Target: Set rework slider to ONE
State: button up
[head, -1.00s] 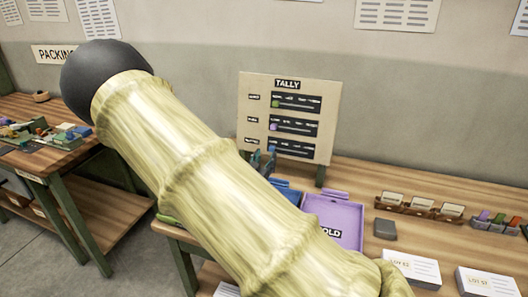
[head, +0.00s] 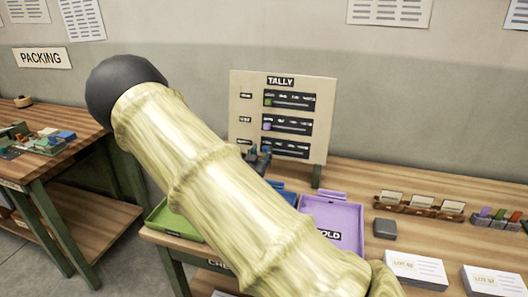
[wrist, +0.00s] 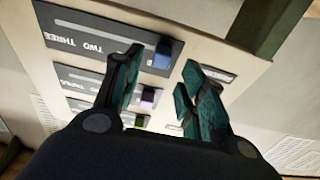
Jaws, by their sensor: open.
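The tally board (head: 238,108) stands at the back of the table with three slider rows. The top row has a green knob (head: 268,102) and the middle row a purple knob (head: 267,126), both at the left end. The row labels are too small to read. In the wrist view the board is upside down, and the bottom row's blue knob (wrist: 162,54) sits at the end of its slot beside the words TWO and THREE. My gripper (head: 258,160) is in front of that row's left end. It is open, and its fingertips (wrist: 163,60) appear on either side of the blue knob; contact cannot be told.
A green tray (head: 170,225) and a purple tray (head: 352,212) lie below the board, with a blue one partly hidden by my arm. Card holders (head: 420,208), a grey block (head: 385,229) and card stacks (head: 415,268) are at right. A packing table (head: 70,150) stands left.

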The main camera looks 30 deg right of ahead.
aim_at(265, 149)
jog(key=shift+x, duration=1.45)
grip_shut()
